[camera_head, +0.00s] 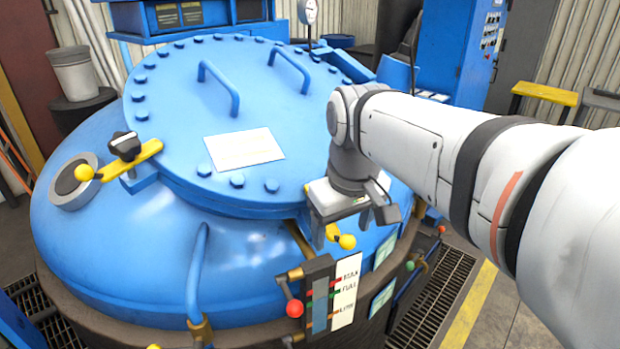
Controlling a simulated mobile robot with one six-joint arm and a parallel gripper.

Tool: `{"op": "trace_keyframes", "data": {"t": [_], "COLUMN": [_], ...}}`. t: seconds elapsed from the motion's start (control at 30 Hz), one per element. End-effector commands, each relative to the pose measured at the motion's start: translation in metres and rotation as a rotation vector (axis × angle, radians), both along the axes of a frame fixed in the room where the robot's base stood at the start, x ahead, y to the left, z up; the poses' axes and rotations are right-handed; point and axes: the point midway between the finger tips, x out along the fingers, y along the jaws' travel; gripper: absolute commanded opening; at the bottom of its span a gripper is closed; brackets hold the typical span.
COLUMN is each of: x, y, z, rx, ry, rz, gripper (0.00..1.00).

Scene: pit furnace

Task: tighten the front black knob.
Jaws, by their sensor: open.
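My gripper (352,222) points down at the front edge of the blue furnace lid (185,125). Its jaws are open. Below and between them shows part of a yellow clamp with a yellow ball end (346,241). No black knob can be made out on this front clamp; my gripper covers the spot above it. I cannot tell whether the jaws touch anything. Another black knob (124,146) sits on a yellow clamp bar (140,160) at the lid's left edge, well away from my gripper.
Two blue handles (219,88) and a ring of bolts stand up from the lid. A level gauge (320,297) with a red ball lever (294,308) is below my gripper. A blue pipe (196,275) rises at the front. A blue control cabinet (465,50) stands behind my arm.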

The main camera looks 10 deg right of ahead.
Motion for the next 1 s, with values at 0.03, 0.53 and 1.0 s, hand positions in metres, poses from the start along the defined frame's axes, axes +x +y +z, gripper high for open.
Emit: {"op": "trace_keyframes", "data": {"t": [0.03, 0.53, 1.0], "x": [0.016, 0.082, 0.081], "y": [0.0, -0.001, -0.002], "z": [0.01, 0.075, 0.011], "rx": [-0.008, -0.031, -0.031], "ry": [0.024, 0.18, 0.18], "rz": [0.046, 0.366, 0.365], "gripper": [0.69, 0.69, 0.69]}}
